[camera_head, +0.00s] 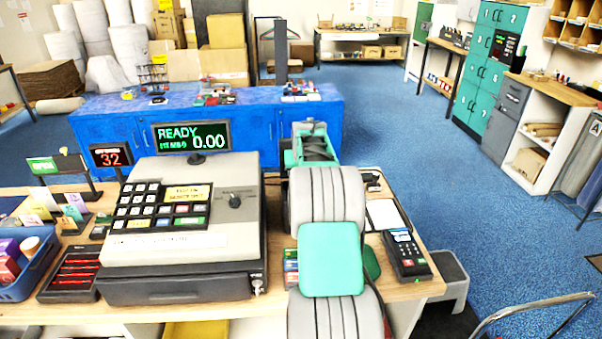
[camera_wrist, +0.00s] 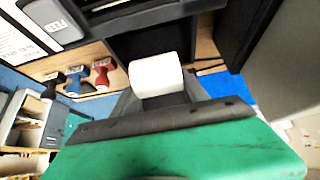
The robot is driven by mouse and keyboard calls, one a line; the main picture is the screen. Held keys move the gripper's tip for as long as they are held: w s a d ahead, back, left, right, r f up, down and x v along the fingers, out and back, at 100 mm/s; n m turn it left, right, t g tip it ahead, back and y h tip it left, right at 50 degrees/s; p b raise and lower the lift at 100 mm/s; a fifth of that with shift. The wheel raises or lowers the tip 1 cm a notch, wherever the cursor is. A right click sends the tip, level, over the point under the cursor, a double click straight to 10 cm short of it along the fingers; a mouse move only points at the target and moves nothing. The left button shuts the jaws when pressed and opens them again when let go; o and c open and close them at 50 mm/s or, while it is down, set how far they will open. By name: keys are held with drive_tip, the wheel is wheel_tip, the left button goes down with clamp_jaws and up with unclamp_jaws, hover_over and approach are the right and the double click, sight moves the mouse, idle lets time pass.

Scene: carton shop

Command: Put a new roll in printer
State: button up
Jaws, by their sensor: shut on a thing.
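A white paper roll (camera_wrist: 156,76) shows in the wrist view, held between the dark fingers of my gripper (camera_wrist: 160,97). Its lower part is hidden behind the gripper's dark edge and green body. Just beyond the roll is a dark boxy shape (camera_wrist: 152,42), possibly the printer; I cannot tell for sure, nor whether its lid is open. The roll looks apart from it. In the head view my green and grey arm reaches over the counter right of the cash register (camera_head: 185,215). It hides the roll, the fingertips and the area around them.
Stamps with red and blue handles (camera_wrist: 103,72) stand on the wood left of the roll. A card terminal (camera_head: 407,256) and a white pad (camera_head: 385,215) lie on the counter (camera_head: 432,287) right of my arm. A blue cabinet (camera_head: 255,135) stands behind. Open blue floor lies right.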

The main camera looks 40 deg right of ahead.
drive_tip(key=shift+f+b, duration=1.9)
drive_tip(key=shift+f, duration=1.75)
drive_tip(key=shift+s, duration=0.1)
drive_tip(key=o, duration=1.5)
drive_tip(key=b+v, duration=0.2)
drive_tip(key=v, duration=0.6)
drive_tip(key=shift+f, duration=0.1)
